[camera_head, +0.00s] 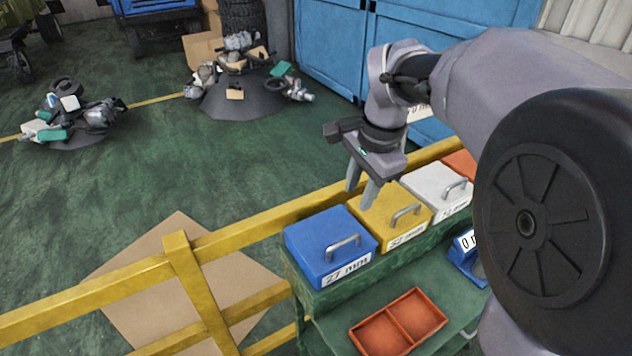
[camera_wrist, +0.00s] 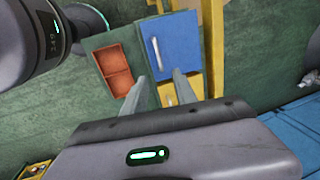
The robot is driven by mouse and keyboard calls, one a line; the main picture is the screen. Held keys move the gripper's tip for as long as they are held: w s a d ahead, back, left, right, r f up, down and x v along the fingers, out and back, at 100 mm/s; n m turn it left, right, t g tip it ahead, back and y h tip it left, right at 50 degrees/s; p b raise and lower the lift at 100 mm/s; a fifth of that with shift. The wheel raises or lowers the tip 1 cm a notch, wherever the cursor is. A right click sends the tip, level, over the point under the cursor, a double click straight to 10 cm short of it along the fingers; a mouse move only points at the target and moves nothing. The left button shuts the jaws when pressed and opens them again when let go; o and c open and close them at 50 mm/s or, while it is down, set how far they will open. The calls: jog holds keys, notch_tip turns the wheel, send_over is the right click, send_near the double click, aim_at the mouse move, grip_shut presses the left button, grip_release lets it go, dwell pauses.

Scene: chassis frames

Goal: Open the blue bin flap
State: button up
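The blue bin flap (camera_head: 318,232) is closed, with a metal handle (camera_head: 343,248) and a "27 mm" label on its front. It is the leftmost of the row of bins. My gripper (camera_head: 358,199) points down with its two fingers apart and nothing between them. In the head view it appears just behind the blue and yellow bins, its height above them unclear. In the wrist view, the blue flap (camera_wrist: 178,52) and its handle (camera_wrist: 157,52) show just beyond the open fingertips (camera_wrist: 160,76).
Yellow (camera_head: 378,218) and white (camera_head: 425,184) bins with handles stand right of the blue one on a green cabinet (camera_head: 340,296). An orange divided tray (camera_head: 443,318) lies on the lower shelf. A yellow railing (camera_head: 235,240) runs behind the bins.

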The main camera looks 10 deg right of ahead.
aim_at(345, 240)
jog(key=f+b, duration=0.1)
jog(key=f, duration=0.4)
jog(key=w+f+b, duration=0.1)
jog(key=f+b, duration=0.1)
jog(key=f, duration=0.3)
jog(key=w+f+b, duration=0.1)
jog(key=f+b, duration=0.1)
jog(key=f, duration=0.3)
jog(key=shift+w+a+f, duration=0.2)
jog(key=shift+a+f, duration=0.05)
jog(key=shift+a, duration=0.1)
jog(key=shift+w+a+f, duration=0.1)
jog(key=shift+w+f, duration=0.05)
jog(key=shift+f, duration=0.4)
jog(key=shift+c, duration=0.4)
grip_shut()
